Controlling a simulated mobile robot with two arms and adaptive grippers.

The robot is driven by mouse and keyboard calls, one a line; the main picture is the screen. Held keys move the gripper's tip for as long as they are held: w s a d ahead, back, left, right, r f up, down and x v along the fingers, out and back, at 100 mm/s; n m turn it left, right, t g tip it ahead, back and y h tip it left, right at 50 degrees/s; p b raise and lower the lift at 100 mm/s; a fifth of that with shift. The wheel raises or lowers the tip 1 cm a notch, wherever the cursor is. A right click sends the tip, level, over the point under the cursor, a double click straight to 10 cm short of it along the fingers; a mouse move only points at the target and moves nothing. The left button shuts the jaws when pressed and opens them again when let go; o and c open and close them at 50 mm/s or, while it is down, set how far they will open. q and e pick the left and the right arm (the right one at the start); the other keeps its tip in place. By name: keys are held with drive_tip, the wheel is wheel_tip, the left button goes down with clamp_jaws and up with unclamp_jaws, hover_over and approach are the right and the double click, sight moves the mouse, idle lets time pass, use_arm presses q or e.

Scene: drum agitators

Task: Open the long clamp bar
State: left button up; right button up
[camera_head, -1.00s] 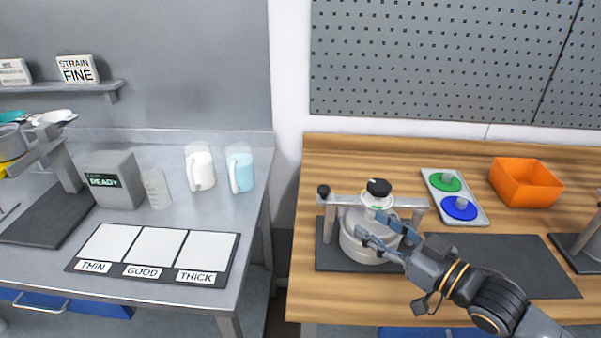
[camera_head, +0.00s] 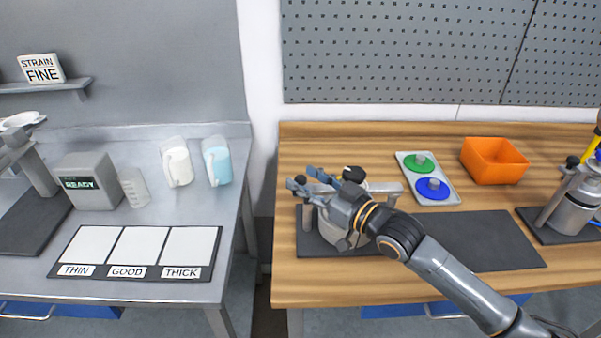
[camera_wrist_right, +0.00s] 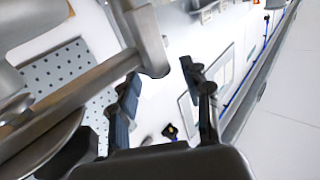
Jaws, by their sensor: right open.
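The long clamp bar (camera_head: 386,187) lies level across the top of a pale pot (camera_head: 318,226) on the wooden table. A black knob (camera_head: 353,174) stands above its middle. My right gripper (camera_head: 303,180) is open at the bar's left end, where its hand and wrist cover much of the bar and pot. The black ball at that end is mostly hidden by the fingers. In the right wrist view the open fingers (camera_wrist_right: 167,95) are beside a grey metal piece (camera_wrist_right: 148,40), with nothing clearly held between them. My left gripper is out of view.
A dark mat (camera_head: 490,240) lies right of the pot. Behind it are a tray (camera_head: 452,190) with green and blue discs and an orange bin (camera_head: 493,160). Another clamp stand with a pot (camera_head: 572,212) is at the right edge. A gap separates the grey table (camera_head: 140,290) at left.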

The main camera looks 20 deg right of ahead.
drive_tip(key=shift+x, duration=0.85)
drive_tip(key=shift+a, duration=0.1)
drive_tip(key=shift+w, duration=0.1)
clamp_jaws()
drive_tip(key=shift+w+r+m+t+h+p, duration=0.3)
drive_tip(key=shift+w+m+h+p, duration=0.1)
drive_tip(key=shift+w+h+p, duration=0.3)
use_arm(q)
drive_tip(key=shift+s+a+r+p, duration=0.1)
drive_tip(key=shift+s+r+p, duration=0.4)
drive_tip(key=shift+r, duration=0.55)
use_arm(e)
drive_tip(key=shift+w+d+f+m+h, duration=0.3)
drive_tip(key=shift+w+d+m+h, duration=0.15)
drive_tip(key=shift+w, duration=0.25)
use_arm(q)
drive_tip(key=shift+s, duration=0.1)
use_arm(e)
unclamp_jaws()
drive_tip(key=shift+s+d, duration=0.1)
drive_tip(key=shift+d, duration=0.05)
